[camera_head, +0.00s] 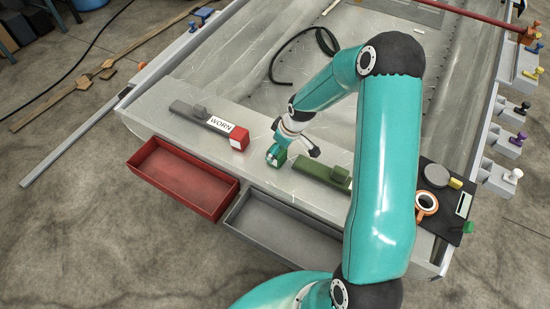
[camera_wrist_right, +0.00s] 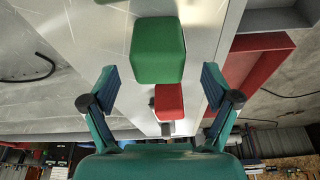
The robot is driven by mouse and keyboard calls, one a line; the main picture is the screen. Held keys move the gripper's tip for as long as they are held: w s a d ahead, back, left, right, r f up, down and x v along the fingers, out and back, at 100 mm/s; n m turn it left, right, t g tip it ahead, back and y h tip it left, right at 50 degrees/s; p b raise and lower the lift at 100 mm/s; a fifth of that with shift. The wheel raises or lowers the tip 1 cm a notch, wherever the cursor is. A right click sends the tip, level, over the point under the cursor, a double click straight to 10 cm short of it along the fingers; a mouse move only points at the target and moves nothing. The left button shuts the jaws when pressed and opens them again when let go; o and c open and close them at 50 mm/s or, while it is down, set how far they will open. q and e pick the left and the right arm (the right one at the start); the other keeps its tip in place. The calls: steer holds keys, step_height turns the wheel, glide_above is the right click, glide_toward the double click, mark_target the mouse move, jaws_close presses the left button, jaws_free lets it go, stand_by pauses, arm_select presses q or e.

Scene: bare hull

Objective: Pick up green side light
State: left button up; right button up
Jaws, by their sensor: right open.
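The green side light (camera_head: 281,157) is a small green block standing on the pale bench near its front edge. In the right wrist view the green block (camera_wrist_right: 157,50) sits large, ahead of my right gripper and centred between the fingers. My right gripper (camera_wrist_right: 158,92) is open and empty, with its fingers spread wider than the block. In the head view my right gripper (camera_head: 295,145) is small and just behind the light, partly covering it; any contact cannot be told. My left gripper is not in view.
A red block (camera_head: 241,137) is on the left beside a grey bar (camera_head: 190,111) labelled WORN. A dark green bar (camera_head: 318,172) lies to the right. A red tray (camera_head: 215,215) and a grey tray (camera_head: 240,235) hang at the front edge. A black mat (camera_head: 440,205) holds small items.

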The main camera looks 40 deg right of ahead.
steer(key=x, duration=0.5)
steer(key=shift+d+f, duration=0.1)
steer(key=shift+d, duration=0.05)
steer(key=c, duration=1.3)
steer(key=shift+c, duration=0.2)
